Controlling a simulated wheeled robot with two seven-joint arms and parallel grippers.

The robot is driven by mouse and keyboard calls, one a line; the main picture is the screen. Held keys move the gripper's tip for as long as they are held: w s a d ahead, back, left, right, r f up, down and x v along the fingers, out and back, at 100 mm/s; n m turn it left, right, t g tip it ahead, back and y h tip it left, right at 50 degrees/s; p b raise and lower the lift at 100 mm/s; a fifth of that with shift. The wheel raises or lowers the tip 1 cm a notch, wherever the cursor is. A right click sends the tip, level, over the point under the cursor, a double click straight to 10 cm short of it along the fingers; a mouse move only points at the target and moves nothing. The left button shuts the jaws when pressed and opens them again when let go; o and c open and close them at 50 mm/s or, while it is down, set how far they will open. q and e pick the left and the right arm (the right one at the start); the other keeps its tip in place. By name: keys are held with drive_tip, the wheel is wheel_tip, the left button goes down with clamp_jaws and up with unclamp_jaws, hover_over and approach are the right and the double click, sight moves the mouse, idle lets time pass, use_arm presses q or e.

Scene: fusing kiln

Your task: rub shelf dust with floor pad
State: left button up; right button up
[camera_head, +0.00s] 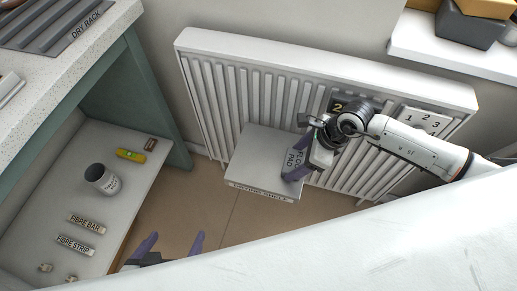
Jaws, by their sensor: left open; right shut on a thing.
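The shelf (258,150) is a pale board low in front of the radiator, with a lettered front edge I cannot read clearly. My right gripper (304,153) is over the shelf's right side. It is shut on a small pale block with dark lettering, which looks like the floor pad (291,164). Part of the pad is hidden by the gripper, and I cannot tell whether it touches the shelf. I cannot make out dust on the shelf. My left gripper (169,243) is open and empty above the brown floor at the bottom, with its purple fingers apart.
A white ribbed radiator (215,85) stands behind the shelf. A dark plate and a "1 2 3" plate (424,120) are on it. At left, a low board holds a cup (102,179), a yellow item (131,155) and labels, under a counter with a dry rack (62,25).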

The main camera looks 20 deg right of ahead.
drive_tip(key=shift+p+v, duration=0.7)
drive_tip(key=shift+v, duration=0.5)
drive_tip(key=shift+w+a+r+p, duration=0.1)
drive_tip(key=shift+a+r+p, duration=0.1)
drive_tip(key=shift+r+p, duration=0.15)
wheel_tip(320, 180, up, 2)
drive_tip(key=shift+r+p, duration=0.15)
drive_tip(key=shift+p, duration=0.65)
drive_tip(key=shift+r+p, duration=0.55)
drive_tip(key=shift+r, duration=0.2)
drive_tip(key=shift+r+p, duration=0.45)
drive_tip(key=shift+r, duration=0.2)
